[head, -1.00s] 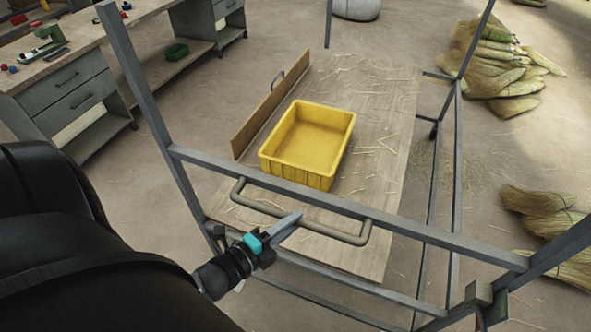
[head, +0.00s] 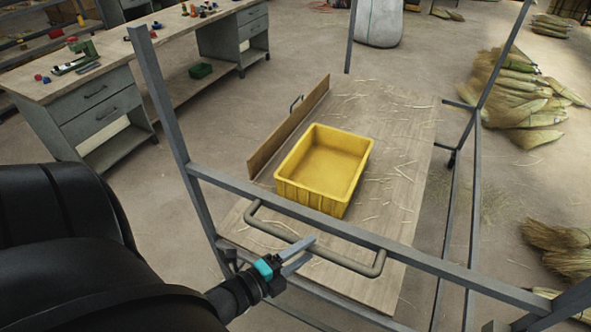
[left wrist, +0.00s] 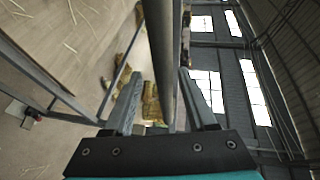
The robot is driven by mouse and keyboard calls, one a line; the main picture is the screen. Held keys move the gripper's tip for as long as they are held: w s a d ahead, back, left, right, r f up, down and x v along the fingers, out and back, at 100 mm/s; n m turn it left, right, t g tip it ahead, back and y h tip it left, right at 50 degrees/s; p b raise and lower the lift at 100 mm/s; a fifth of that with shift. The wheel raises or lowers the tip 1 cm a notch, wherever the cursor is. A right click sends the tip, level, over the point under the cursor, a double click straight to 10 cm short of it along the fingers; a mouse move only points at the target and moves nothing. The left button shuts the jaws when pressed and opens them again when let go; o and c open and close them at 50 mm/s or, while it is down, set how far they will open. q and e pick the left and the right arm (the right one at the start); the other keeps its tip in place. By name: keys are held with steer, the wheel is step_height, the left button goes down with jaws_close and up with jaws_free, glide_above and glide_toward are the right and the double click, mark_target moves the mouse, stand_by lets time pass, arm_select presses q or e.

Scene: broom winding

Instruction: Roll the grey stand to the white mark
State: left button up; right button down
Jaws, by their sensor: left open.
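The grey stand (head: 341,228) is a tall metal frame around a low wooden deck (head: 403,190). A grey-beige handle (head: 320,254) runs along its near side, below the front crossbar. My left gripper (head: 312,250) is open at this handle, with its fingers pointing right across it. In the left wrist view a round bar (left wrist: 163,60) runs between the two spread fingers (left wrist: 163,100); I cannot tell whether they touch it. The white mark is not seen in any view. My right gripper is not in view.
A yellow crate (head: 323,168) sits on the deck beside an upright wooden board (head: 290,128). A workbench with drawers (head: 96,97) stands at left. Broom bundles (head: 515,95) lie on the floor at right. A white sack (head: 379,22) stands behind. Floor between bench and stand is clear.

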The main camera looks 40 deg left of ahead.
arm_select(q)
steer(key=shift+r, duration=0.1)
steer(key=b+v, duration=0.1)
steer(key=v, duration=1.4)
steer(key=shift+s, duration=0.2)
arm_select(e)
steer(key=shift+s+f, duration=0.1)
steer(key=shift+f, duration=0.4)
arm_select(q)
steer(key=shift+a, duration=0.15)
